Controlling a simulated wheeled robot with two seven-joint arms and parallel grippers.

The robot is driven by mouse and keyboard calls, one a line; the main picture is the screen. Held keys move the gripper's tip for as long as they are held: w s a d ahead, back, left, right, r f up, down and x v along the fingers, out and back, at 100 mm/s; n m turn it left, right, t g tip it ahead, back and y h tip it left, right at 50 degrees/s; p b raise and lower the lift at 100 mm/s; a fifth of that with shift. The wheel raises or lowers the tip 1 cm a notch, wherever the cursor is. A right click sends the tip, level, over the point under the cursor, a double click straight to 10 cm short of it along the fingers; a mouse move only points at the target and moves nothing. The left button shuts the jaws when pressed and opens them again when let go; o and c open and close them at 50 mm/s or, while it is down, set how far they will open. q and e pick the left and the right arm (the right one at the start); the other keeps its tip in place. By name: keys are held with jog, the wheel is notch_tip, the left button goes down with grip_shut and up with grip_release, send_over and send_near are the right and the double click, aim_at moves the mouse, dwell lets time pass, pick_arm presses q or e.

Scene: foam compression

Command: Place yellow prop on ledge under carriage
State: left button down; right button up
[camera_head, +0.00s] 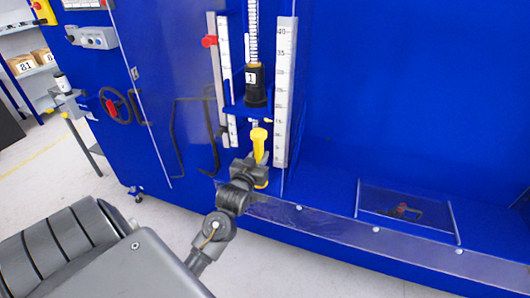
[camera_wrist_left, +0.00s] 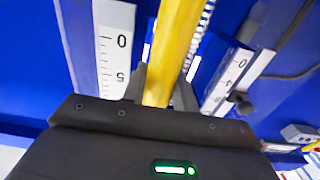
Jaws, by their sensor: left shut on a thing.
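The yellow prop (camera_head: 259,144) is upright in my left gripper (camera_head: 250,165), directly below the carriage in the head view. My left gripper is shut on the prop's lower part; a bit of yellow shows below the jaws. In the left wrist view the prop (camera_wrist_left: 175,50) rises between the two fingers (camera_wrist_left: 160,90). The carriage (camera_head: 248,111) is a blue plate under a black cylinder marked 1 (camera_head: 255,84). The ledge under it is hidden or not clearly told apart behind my gripper. I cannot tell whether the prop touches anything above or below. My right gripper is not in view.
White scale rulers stand left (camera_head: 227,85) and right (camera_head: 284,95) of the carriage, close to my gripper. A red knob (camera_head: 209,41) and black bent rods (camera_head: 185,135) are on the left. A grey metal edge (camera_head: 340,228) runs along the front. The blue bay at right is open.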

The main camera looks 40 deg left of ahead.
pick_arm(q)
jog(key=w+a+f+p, duration=0.1)
jog(key=w+a+f, duration=0.1)
jog(key=w, duration=0.3)
jog(key=shift+w+f+p, duration=0.25)
jog(key=shift+f+p, duration=0.05)
jog(key=shift+f, duration=0.3)
jog(key=shift+d+f, duration=0.1)
jog(key=c, duration=1.4)
grip_release()
jog(key=shift+f, duration=0.15)
jog(key=shift+c, duration=0.2)
jog(key=shift+o, duration=0.3)
jog(key=shift+s, duration=0.1)
jog(key=b+v, duration=0.2)
jog(key=v, duration=1)
